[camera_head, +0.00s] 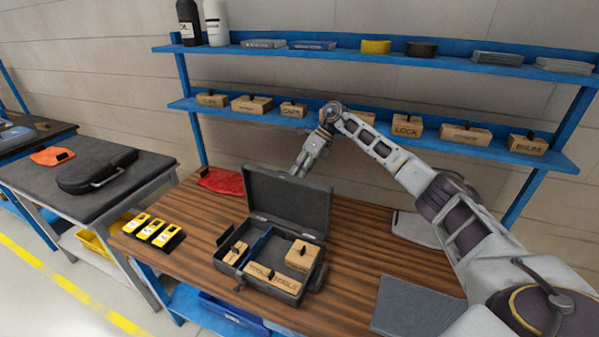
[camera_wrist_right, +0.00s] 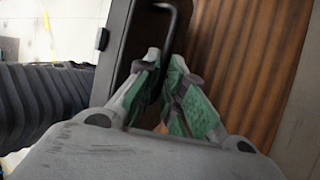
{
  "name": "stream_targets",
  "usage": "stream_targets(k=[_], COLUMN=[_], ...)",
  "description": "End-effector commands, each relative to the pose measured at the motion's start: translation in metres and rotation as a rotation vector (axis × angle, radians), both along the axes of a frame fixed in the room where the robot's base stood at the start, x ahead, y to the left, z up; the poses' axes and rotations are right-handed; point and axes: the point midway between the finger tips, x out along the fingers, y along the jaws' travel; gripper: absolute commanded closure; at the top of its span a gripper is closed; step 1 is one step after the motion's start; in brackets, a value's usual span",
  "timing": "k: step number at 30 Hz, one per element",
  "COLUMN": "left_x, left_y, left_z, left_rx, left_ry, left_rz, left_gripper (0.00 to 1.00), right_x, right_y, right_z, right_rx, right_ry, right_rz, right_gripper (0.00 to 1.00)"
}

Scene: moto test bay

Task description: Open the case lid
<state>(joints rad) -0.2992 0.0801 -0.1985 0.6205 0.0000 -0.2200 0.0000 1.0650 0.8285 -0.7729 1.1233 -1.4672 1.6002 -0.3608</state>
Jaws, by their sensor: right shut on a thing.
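The dark grey case (camera_head: 231,271) sits on the wooden bench, and its lid (camera_head: 290,206) stands raised, roughly upright and leaning back. The case's inside shows several labelled tan boxes and a blue divider (camera_head: 257,247). My right gripper (camera_head: 302,170) is behind the lid's top edge, where the lid partly hides it. In the right wrist view, my right gripper (camera_wrist_right: 166,72) has its green-padded fingers closed around a thin dark bar like a handle (camera_wrist_right: 168,14), beside the dark lid (camera_wrist_right: 128,45). My left gripper is not in view.
Yellow labelled items (camera_head: 151,229) lie left of the case and a red cloth-like item (camera_head: 222,181) behind it. A grey mat (camera_head: 415,308) lies to the right. Blue shelves (camera_head: 350,55) with boxes and bottles stand behind. A dark side table (camera_head: 45,168) stands left.

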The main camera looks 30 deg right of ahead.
Motion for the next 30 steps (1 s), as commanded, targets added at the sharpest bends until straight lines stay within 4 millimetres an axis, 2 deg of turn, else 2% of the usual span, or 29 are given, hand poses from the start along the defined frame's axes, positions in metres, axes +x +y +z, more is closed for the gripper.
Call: stream_targets(k=[1, 9, 10, 14, 15, 30], left_x=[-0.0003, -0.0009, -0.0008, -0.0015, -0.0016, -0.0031], left_y=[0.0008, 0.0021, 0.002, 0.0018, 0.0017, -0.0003], left_z=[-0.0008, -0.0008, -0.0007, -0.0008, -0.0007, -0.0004], left_rx=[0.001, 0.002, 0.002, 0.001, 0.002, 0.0], left_ry=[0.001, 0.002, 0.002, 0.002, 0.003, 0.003], left_rz=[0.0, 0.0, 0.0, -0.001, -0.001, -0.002], left_gripper=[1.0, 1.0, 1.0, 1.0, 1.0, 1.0], right_x=[-0.0053, -0.0056, -0.0056, -0.0055, -0.0055, -0.0035], right_y=[0.0002, 0.0007, 0.0007, 0.0004, 0.0003, -0.0011], right_z=[-0.0152, -0.0151, -0.0152, -0.0149, -0.0144, -0.0066], right_rx=[-0.013, -0.013, -0.013, -0.012, -0.011, -0.007], right_ry=[0.028, 0.028, 0.028, 0.028, 0.028, 0.018], right_rz=[0.007, 0.009, 0.009, 0.007, 0.007, 0.004], right_gripper=[1.0, 1.0, 0.86, 0.69, 0.68, 0.68])
